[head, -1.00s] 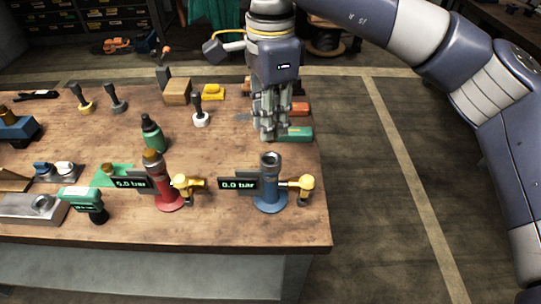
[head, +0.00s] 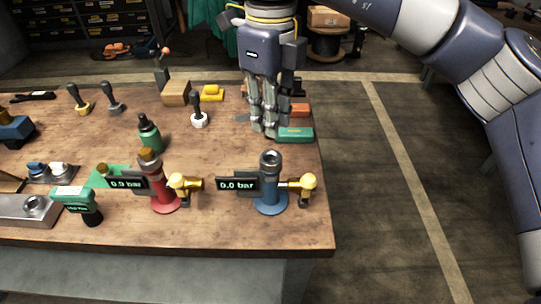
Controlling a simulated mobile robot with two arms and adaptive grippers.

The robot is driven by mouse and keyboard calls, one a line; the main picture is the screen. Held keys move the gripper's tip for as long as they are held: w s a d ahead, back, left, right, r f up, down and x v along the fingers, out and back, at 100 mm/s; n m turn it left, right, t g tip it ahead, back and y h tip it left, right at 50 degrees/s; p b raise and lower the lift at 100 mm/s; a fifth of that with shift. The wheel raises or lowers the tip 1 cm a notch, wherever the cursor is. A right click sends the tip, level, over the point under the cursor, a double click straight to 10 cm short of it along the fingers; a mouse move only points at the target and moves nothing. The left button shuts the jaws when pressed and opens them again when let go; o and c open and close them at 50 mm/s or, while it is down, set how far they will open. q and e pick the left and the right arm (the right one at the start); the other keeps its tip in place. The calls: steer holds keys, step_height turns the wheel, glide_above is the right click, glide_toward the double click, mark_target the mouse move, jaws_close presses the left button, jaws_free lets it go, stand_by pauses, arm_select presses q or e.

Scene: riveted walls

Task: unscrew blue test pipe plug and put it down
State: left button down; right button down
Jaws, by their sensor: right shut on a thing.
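The blue test pipe (head: 270,188) stands upright near the table's right front. Its grey top looks like an open ring, with no plug seen in it. Its display (head: 237,185) reads 0.0 bar, and a yellow valve (head: 302,184) sits at its right. My right gripper (head: 268,132) points down behind the blue pipe, low over the table, beside a teal box. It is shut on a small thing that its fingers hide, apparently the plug. My left gripper is not in view.
A red test pipe (head: 162,188) with a brass-coloured top stands to the left, its display reading 0.9 bar. The teal box (head: 296,135) and an orange box (head: 300,110) lie right of my fingers. A green bottle (head: 149,135) and a white-based stamp-like tool (head: 199,118) stand left.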

steer(key=m+b, duration=0.1)
steer(key=m, duration=0.3)
steer(key=shift+f+m, duration=0.1)
steer(key=shift+m, duration=0.3)
steer(key=shift+s+d+m+b, duration=0.1)
steer(key=shift+d+m+b, duration=0.35)
steer(key=shift+m, duration=0.55)
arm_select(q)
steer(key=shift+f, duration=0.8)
arm_select(e)
steer(key=shift+a, duration=0.1)
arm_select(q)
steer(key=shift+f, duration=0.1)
arm_select(e)
steer(key=shift+f, duration=0.1)
